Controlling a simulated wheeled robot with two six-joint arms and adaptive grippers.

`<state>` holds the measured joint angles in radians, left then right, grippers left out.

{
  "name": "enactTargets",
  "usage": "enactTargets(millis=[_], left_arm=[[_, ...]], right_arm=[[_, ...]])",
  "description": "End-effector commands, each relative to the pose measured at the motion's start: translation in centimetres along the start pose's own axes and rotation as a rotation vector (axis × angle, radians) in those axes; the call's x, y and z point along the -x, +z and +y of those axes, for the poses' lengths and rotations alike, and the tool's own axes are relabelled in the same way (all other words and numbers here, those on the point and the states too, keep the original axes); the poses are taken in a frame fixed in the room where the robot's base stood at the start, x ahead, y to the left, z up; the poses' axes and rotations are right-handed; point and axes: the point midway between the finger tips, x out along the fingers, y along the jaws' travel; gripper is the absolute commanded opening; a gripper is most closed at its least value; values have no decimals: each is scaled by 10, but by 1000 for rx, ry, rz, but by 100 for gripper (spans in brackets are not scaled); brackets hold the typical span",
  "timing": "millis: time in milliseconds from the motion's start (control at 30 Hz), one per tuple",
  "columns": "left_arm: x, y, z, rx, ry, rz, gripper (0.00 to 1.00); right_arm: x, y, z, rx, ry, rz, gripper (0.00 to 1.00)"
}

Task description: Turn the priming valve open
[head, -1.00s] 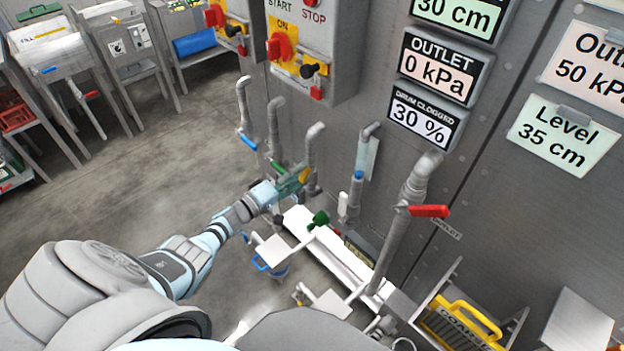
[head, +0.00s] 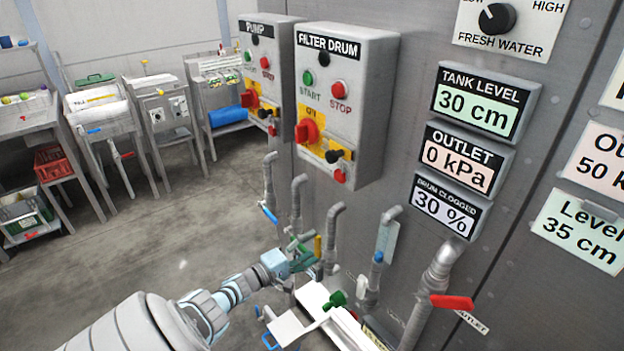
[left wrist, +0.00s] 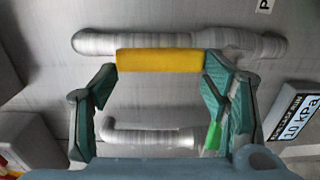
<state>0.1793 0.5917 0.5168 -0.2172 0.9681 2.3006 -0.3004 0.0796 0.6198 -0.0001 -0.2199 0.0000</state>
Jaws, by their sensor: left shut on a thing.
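The yellow valve lever (head: 318,247) sits on one of the grey wall pipes, low on the panel. In the left wrist view the yellow lever (left wrist: 160,60) spans between the two green fingers, along a horizontal-looking grey pipe (left wrist: 110,42). My left gripper (head: 302,257) is at this lever, shut on it, with a finger at each end. No readable label shows which valve it is; only a letter "P" shows at the wrist view's top edge. My right gripper is not in view.
The filter drum box (head: 345,100) hangs above. A white ledge (head: 318,305) with a green knob (head: 335,299) lies below. Open floor is left.

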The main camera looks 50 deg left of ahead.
Motion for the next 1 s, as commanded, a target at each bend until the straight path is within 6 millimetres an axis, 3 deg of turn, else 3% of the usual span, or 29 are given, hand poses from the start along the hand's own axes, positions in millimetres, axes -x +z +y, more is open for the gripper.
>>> enactTargets(millis=[100,133,233,667,767,1000], left_arm=[[-1,0,1,7,4,2,18],[-1,0,1,7,4,1,71],[-2,0,1,5,4,1,87],[7,0,0,0,1,-1,88],[26,1,-1,-1,-2,-3,88],[91,2,-1,3,-4,-3,88]], right_arm=[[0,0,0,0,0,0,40],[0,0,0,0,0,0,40],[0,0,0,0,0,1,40],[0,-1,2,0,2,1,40],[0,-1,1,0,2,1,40],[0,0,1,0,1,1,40]])
